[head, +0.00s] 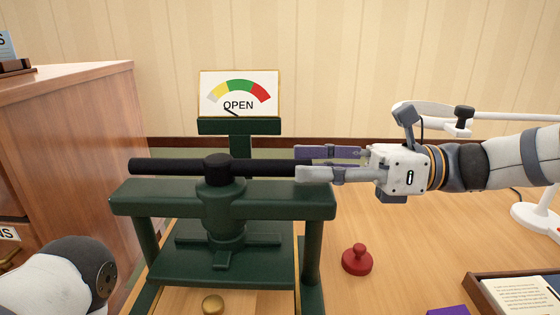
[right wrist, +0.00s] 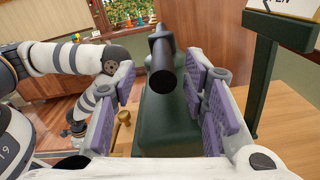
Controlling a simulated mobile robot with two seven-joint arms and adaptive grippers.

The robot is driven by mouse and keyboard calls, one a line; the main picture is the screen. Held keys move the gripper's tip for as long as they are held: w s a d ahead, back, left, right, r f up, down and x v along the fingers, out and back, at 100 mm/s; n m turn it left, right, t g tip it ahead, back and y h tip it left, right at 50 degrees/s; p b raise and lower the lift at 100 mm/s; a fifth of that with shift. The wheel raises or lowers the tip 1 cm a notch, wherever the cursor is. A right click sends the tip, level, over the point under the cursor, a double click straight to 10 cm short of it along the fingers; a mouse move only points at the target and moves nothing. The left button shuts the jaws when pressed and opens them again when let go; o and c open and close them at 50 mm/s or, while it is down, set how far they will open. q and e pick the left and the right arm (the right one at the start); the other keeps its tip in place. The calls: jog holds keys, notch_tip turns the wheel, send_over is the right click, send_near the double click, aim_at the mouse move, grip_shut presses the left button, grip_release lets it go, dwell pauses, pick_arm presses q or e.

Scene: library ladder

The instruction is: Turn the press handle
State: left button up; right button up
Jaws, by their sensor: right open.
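The green book press (head: 225,200) stands on the wooden surface, with a black bar handle (head: 170,166) across its top, lying left to right. A gauge sign behind reads OPEN (head: 240,88); its needle points to the left, pale end. My right gripper (head: 300,164) is open at the handle's right end, one finger behind the bar and one in front. In the right wrist view, the handle end (right wrist: 162,82) lies between the open purple-padded fingers, with gaps visible on both sides. My left arm shows at lower left; its gripper is too small and unclear to read.
A red knobbed stamp (head: 357,260) stands right of the press. A wooden tray with a paper (head: 522,294), a purple item (head: 448,311) and a white lamp base (head: 537,220) are farther right. A wooden cabinet (head: 75,150) stands close on the left.

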aim_at(280, 166)
jog(key=a, duration=0.4)
jog(key=shift+w+a, duration=0.1)
jog(key=shift+a, duration=0.3)
grip_shut()
jog(key=shift+w, duration=0.1)
